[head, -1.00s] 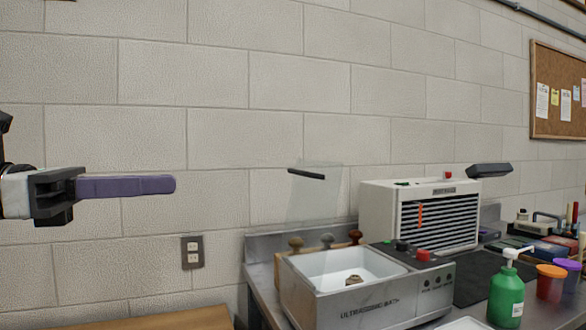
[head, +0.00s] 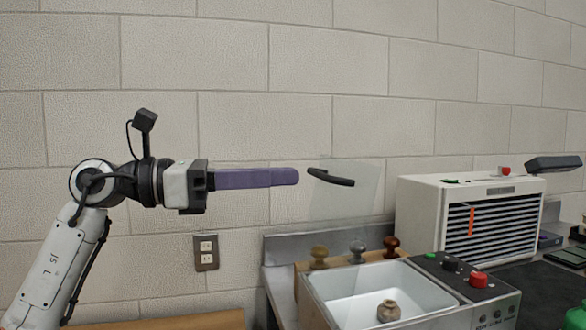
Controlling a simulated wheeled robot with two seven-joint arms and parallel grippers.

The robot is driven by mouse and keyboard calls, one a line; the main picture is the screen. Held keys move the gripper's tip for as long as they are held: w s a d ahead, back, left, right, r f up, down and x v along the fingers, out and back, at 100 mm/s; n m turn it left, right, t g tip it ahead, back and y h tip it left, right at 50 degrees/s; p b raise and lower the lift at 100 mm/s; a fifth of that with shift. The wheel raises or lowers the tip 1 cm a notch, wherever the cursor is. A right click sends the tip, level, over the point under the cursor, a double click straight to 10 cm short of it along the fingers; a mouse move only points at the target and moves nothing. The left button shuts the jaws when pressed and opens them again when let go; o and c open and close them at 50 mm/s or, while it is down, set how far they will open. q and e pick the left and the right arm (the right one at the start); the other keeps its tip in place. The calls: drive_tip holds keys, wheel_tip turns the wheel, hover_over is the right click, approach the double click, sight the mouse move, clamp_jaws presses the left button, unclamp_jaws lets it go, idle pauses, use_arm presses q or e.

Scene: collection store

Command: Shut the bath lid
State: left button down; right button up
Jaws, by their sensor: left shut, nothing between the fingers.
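The ultrasonic bath (head: 478,304) stands on the metal counter, its white basin open with a small brown object (head: 388,311) inside. Its clear lid (head: 352,205) stands raised at the back of the basin, with a black handle (head: 331,178) near its top edge. My left gripper (head: 296,176) comes in from the left with its purple fingers together and empty. The fingertips point at the handle and appear close to its left end; I cannot tell whether they touch. My right gripper is out of view.
A white machine with a slatted front (head: 480,228) stands right of the lid. Several stamps with round knobs (head: 358,249) stand in a wooden holder behind the basin. A wall socket (head: 206,253) is on the block wall. A wooden surface (head: 165,318) lies at lower left.

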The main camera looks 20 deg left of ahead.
use_arm(q)
drive_tip(key=shift+x, duration=1.45)
drive_tip(key=shift+a, duration=0.1)
